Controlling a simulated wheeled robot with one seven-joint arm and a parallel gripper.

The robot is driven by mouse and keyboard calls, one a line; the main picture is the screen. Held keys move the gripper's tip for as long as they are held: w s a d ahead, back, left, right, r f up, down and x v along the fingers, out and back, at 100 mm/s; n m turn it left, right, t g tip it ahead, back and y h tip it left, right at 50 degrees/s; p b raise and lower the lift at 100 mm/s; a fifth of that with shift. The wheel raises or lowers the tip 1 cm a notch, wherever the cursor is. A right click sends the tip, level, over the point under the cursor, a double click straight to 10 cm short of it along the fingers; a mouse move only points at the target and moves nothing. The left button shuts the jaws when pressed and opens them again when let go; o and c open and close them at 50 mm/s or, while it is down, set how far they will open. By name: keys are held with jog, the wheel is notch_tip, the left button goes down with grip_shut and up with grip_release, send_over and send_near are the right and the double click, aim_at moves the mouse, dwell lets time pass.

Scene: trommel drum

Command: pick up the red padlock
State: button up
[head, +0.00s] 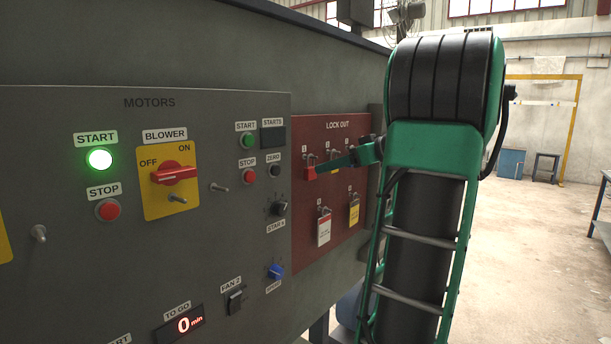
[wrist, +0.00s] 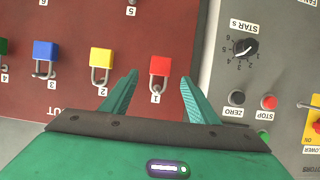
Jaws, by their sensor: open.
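The red padlock (head: 309,173) hangs by its shackle on peg 1, at the upper left of the red lock-out board (head: 303,240). In the wrist view, which is upside down, the red padlock (wrist: 160,66) shows between the two finger ends, nearer the right one. My gripper (wrist: 158,76) is open with nothing held. In the head view, a green finger of my gripper (head: 322,168) reaches to the padlock's right edge and partly overlaps it. I cannot tell whether they touch.
A yellow padlock (wrist: 101,57) hangs close beside the red one, with a blue padlock (wrist: 45,51) beyond. Lower on the board hang a white-and-red tag (head: 324,229) and a yellow tag (head: 354,212). The grey control panel (head: 235,115) with switches lies to the left.

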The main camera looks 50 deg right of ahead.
aim_at(313, 172)
jog(key=shift+f+x, duration=0.2)
jog(key=shift+x, duration=3.4)
jog(key=shift+s, duration=0.1)
jog(key=c, duration=1.2)
